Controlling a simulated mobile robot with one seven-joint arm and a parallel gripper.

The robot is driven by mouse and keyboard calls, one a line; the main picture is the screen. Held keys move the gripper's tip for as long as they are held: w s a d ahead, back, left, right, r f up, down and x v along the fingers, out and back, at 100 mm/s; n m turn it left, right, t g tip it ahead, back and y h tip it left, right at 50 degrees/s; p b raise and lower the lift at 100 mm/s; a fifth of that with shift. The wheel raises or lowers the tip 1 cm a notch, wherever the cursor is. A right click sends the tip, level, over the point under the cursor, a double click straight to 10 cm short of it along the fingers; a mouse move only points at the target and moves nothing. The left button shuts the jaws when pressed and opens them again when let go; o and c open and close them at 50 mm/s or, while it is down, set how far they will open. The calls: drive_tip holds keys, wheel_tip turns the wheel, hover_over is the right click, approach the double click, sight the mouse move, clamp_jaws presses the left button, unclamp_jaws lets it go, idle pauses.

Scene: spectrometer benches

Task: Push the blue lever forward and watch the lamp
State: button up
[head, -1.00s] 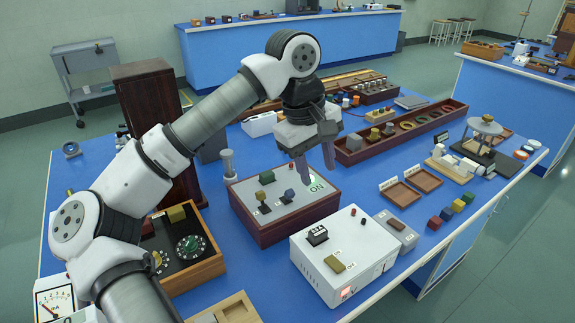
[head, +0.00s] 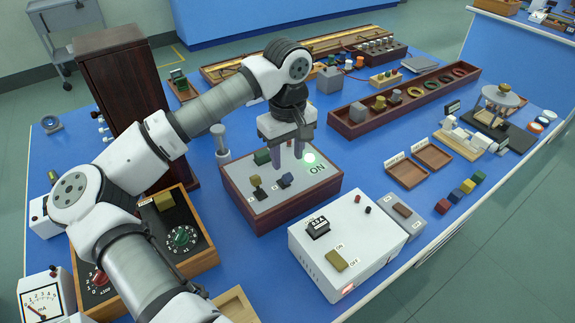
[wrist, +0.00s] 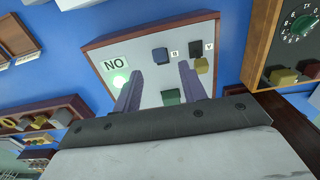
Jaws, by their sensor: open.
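The lever box (head: 265,219) has a grey top and dark wood sides. On it the blue lever (head: 286,179) stands near the front, by the yellow lever (head: 257,185); the green lever (head: 262,157) is farther back. In the wrist view the blue lever (wrist: 160,54) is beside a B label. The round lamp (head: 310,158) next to the ON sign glows pale green; its glow also shows in the wrist view (wrist: 119,83). My gripper (head: 287,157) is open and empty above the box, its fingers pointing down behind the blue lever. Whether a finger touches any lever, I cannot tell.
A white supply box (head: 380,250) with a lit red light stands in front at the right. A wooden dial box (head: 210,254) is at the left, and a tall dark cabinet (head: 130,90) behind it. A long tray (head: 440,93) lies at the back right.

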sight(288, 175)
drive_tip(key=shift+f+p, duration=0.5)
drive_tip(key=shift+f, duration=2.2)
clamp_jaws()
